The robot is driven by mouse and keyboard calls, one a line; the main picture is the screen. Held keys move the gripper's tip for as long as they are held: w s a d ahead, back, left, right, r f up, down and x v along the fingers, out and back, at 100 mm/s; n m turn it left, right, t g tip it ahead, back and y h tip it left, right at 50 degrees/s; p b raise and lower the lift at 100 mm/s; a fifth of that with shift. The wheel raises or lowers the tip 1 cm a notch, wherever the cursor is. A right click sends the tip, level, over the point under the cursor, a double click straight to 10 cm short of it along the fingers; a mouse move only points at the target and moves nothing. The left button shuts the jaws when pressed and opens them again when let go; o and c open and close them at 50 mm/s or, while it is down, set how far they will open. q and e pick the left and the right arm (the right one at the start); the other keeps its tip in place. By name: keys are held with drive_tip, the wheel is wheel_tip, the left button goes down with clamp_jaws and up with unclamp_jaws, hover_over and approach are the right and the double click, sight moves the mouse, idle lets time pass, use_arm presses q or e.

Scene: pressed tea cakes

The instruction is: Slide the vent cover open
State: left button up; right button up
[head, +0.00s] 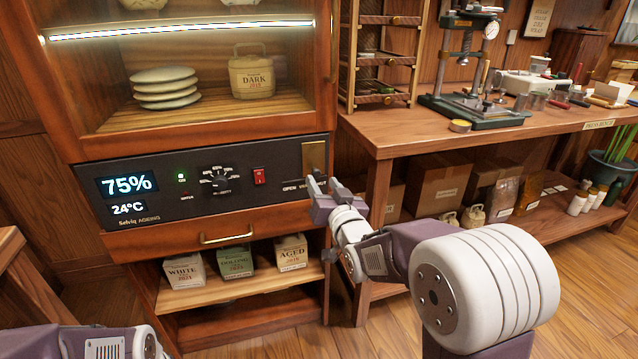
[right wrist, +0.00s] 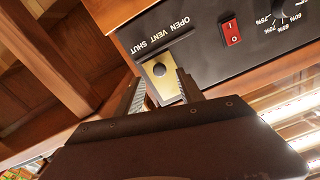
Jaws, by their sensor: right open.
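The vent cover is a small brass plate (head: 314,157) at the right end of the dark control panel on the cabinet. The right wrist view shows the brass plate (right wrist: 165,88) with a round dark knob (right wrist: 158,69). It sits by the SHUT end of the "OPEN VENT SHUT" lettering, which appears upside down there. My right gripper (head: 320,190) is in front of the panel just below the plate. In the right wrist view its open fingers (right wrist: 158,88) stand on either side of the plate and knob; contact cannot be told. My left gripper is out of view.
The panel (head: 150,205) also carries a display, a dial and a red switch (head: 259,176). A drawer with a brass handle (head: 227,238) is below it, above a shelf of tea boxes. A workbench (head: 390,140) with a press stands close on the right.

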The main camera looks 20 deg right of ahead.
sight(317, 174)
drive_tip(key=shift+w+b, duration=0.3)
drive_tip(key=shift+w, duration=1.55)
clamp_jaws()
